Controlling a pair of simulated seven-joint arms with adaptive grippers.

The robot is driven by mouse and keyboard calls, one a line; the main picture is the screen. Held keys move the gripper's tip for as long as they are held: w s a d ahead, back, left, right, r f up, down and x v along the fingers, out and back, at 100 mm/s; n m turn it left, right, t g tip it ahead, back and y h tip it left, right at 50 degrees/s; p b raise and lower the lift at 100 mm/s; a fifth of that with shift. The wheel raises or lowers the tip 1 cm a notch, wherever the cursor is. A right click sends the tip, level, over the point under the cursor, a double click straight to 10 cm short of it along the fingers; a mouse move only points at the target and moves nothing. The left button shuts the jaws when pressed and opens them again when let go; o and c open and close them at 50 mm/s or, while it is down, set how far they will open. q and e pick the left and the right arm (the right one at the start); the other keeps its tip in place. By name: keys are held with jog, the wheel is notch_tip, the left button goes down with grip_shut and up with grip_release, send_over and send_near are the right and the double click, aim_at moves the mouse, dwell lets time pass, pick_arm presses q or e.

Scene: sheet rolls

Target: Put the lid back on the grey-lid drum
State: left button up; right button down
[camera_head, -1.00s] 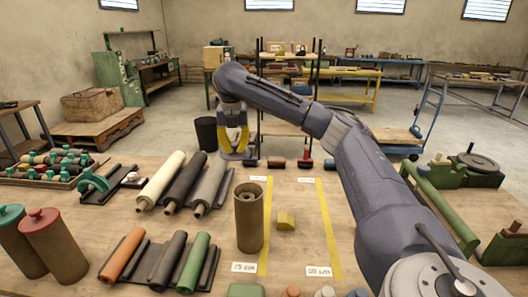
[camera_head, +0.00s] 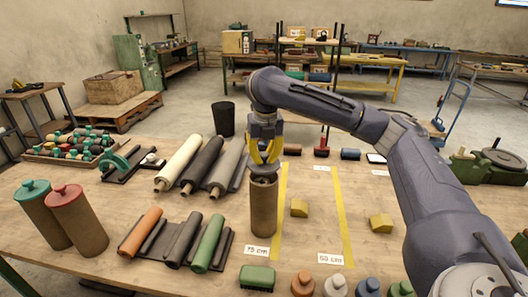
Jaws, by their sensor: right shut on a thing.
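The grey-lid drum (camera_head: 263,212), a tall brown cylinder, stands upright on the table near the picture's middle. My left gripper is not in view.
Two brown drums with a green lid (camera_head: 31,189) and a red lid (camera_head: 64,193) stand at left. Sheet rolls (camera_head: 184,163) lie on racks left of the drum.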

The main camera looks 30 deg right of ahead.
jog(key=shift+f, duration=1.95)
jog(key=shift+f, duration=0.25)
dwell(1.1)
jog(key=c, duration=0.8)
grip_release()
jog(key=shift+r, duration=3.45)
